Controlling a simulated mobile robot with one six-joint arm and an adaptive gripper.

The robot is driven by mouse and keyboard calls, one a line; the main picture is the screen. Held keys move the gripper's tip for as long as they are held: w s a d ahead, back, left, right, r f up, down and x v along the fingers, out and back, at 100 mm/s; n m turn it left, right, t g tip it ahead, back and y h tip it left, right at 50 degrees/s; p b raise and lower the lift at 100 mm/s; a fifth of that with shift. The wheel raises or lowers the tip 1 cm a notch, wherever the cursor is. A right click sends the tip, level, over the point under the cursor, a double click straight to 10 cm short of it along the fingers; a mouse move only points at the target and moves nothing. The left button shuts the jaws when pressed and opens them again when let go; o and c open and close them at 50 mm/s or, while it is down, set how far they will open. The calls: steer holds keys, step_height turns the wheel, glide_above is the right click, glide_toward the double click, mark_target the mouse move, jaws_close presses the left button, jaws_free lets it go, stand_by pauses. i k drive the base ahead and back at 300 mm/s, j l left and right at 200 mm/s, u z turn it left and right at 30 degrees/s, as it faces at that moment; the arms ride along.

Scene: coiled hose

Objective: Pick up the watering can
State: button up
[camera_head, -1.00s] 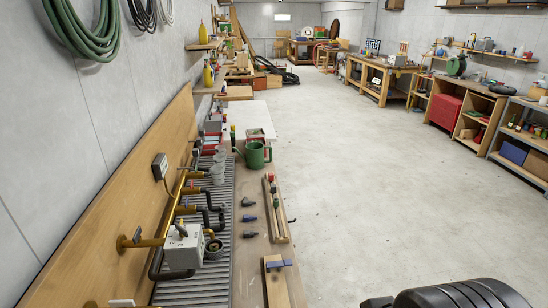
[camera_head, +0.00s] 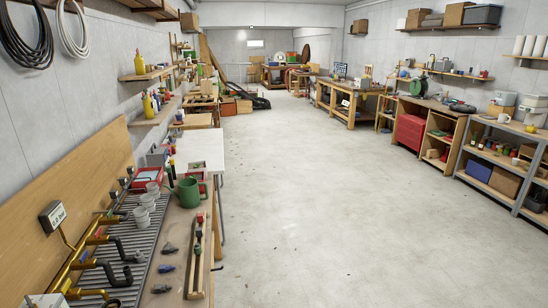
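A green watering can (camera_head: 188,192) stands upright on the workbench (camera_head: 184,224) along the left wall. It is near the far end of this bench's brown top, to the right of several grey cups. Its spout points up and to the left. My gripper does not show in the head camera view.
Beside the can are grey cups (camera_head: 147,201) on a ribbed mat and a wooden rack (camera_head: 199,250) of tools. A white-topped table (camera_head: 200,149) stands just beyond. The concrete floor (camera_head: 310,200) to the right is wide and clear. Shelves (camera_head: 505,165) line the right wall.

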mark_target(190, 198)
steer(key=i+l+u, duration=0.1)
steer(key=i, duration=0.35)
steer(key=i+l, duration=0.15)
steer(key=i, duration=0.25)
steer(key=i+l+u, duration=0.15)
steer(key=i, duration=0.3)
steer(key=i+l+u, duration=0.1)
steer(key=i, duration=0.35)
steer(key=i+u, duration=0.2)
steer(key=i, duration=0.3)
steer(key=i+l+u, duration=0.1)
steer(key=i+u, duration=0.15)
steer(key=i, duration=0.3)
steer(key=i+l+u, duration=0.2)
steer(key=i, duration=0.3)
steer(key=i+l+u, duration=0.25)
steer(key=i, duration=0.25)
